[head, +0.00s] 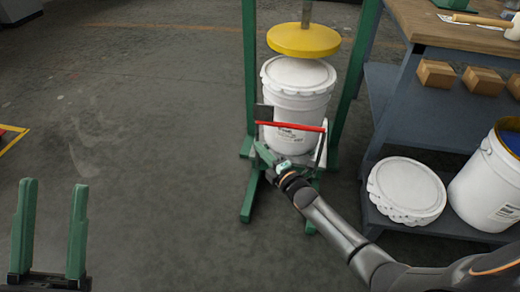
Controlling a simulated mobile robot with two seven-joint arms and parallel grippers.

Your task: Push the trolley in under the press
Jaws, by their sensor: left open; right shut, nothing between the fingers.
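The press has green posts (251,70) and a round yellow plate (303,40) on a grey rod. A white lidded pail (300,88) stands between the posts, below the yellow plate with a gap above its lid. The trolley's red handle bar (290,126) crosses in front of the pail; most of its low base is hidden by my arm and the pail. My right gripper (262,152) is shut and empty, just below the left part of the red bar; I cannot tell if it touches the trolley. My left gripper (51,230) is open and empty, far from the trolley.
A workbench (450,30) with a wooden top stands at the right, with small cardboard boxes (483,81) on a shelf. Stacked white lids (406,190) and an open pail (488,185) of blue paint sit on its lower shelf.

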